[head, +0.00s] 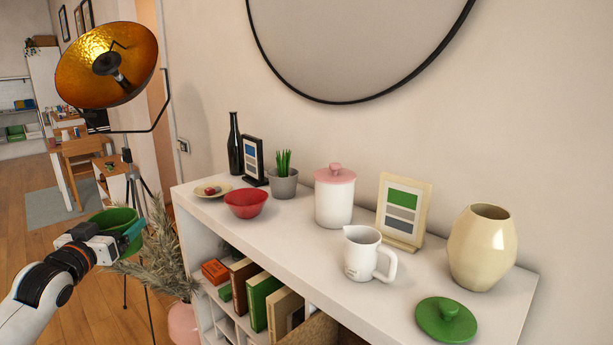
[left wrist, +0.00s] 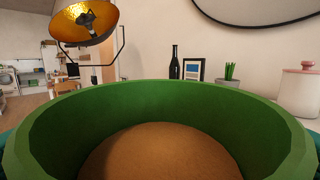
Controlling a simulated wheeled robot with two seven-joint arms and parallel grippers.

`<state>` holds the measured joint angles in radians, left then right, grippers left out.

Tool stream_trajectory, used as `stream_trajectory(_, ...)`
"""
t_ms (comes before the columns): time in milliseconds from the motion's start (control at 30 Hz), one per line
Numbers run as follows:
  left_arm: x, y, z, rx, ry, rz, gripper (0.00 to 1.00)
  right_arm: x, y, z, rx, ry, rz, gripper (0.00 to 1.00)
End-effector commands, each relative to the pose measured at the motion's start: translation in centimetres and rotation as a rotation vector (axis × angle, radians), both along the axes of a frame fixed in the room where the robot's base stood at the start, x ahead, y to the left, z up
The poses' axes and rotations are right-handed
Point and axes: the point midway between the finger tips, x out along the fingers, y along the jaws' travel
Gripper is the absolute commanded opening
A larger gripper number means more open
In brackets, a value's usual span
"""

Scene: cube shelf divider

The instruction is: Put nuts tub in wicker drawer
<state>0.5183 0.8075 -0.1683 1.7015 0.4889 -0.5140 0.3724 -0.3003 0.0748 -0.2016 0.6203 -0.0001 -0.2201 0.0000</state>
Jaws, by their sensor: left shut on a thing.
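The nuts tub is a round green tub (head: 115,218) held at the left of the head view, beside the shelf's left end and apart from it. In the left wrist view the tub (left wrist: 160,100) fills the lower part, its mouth open, with a plain brown surface inside. My left gripper (head: 122,240) is shut on the tub. A woven tan piece (head: 312,331), likely the wicker drawer, shows in a lower shelf compartment; most of it is hidden below the top. My right gripper is not in view.
The white shelf top (head: 300,230) carries a red bowl (head: 246,203), a pink-lidded jar (head: 335,197), a white jug (head: 367,255), a cream vase (head: 482,247) and a green lid (head: 446,319). Books (head: 262,300) fill a compartment below. A tripod lamp (head: 108,65) and a plant (head: 160,250) stand left.

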Motion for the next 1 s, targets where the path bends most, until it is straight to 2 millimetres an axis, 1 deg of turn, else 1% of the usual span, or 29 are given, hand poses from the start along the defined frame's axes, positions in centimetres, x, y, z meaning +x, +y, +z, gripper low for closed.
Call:
stream_trajectory(33,-0.5,-0.5,-1.3,-0.001,0.005,-0.011,0.62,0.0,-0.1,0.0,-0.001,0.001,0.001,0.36)
stream_trajectory(67,-0.8,-0.8,-1.9,-0.001,0.003,-0.019,0.62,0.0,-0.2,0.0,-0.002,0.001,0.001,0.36)
stream_trajectory(167,-2.1,-2.2,-4.7,-0.001,0.006,-0.052,0.62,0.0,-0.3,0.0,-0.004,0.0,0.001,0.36)
stream_trajectory(267,-4.1,-3.8,-7.8,-0.001,0.009,-0.096,0.62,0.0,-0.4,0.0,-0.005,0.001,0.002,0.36)
stream_trajectory(300,-5.1,-4.6,-9.1,-0.001,0.009,-0.118,0.62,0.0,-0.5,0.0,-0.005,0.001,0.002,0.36)
stream_trajectory(367,-6.6,-5.8,-11.0,-0.001,0.007,-0.154,0.62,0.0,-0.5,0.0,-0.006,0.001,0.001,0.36)
stream_trajectory(400,-7.8,-6.6,-12.2,-0.002,0.008,-0.178,0.62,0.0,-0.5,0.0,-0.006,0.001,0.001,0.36)
stream_trajectory(467,-9.6,-7.8,-13.8,-0.001,0.007,-0.217,0.62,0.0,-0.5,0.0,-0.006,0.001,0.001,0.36)
stream_trajectory(500,-10.9,-8.6,-14.8,-0.001,0.008,-0.244,0.62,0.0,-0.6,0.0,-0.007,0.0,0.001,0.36)
stream_trajectory(567,-12.9,-9.9,-16.3,0.0,0.007,-0.286,0.62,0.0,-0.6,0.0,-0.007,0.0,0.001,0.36)
stream_trajectory(600,-14.3,-10.8,-17.1,-0.002,0.007,-0.316,0.62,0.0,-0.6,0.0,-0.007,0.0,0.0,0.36)
stream_trajectory(667,-16.5,-12.1,-18.3,-0.003,0.007,-0.361,0.62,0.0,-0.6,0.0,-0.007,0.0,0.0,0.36)
stream_trajectory(700,-18.0,-12.9,-19.0,-0.001,0.006,-0.391,0.62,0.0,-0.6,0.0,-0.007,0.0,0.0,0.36)
stream_trajectory(800,-21.6,-14.9,-20.2,-0.003,0.005,-0.462,0.62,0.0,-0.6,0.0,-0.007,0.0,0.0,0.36)
stream_trajectory(900,-24.6,-16.4,-20.9,-0.003,0.004,-0.522,0.62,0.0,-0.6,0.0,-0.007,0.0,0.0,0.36)
stream_trajectory(1000,-26.9,-17.7,-21.1,-0.002,0.002,-0.57,0.62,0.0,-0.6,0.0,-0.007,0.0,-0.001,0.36)
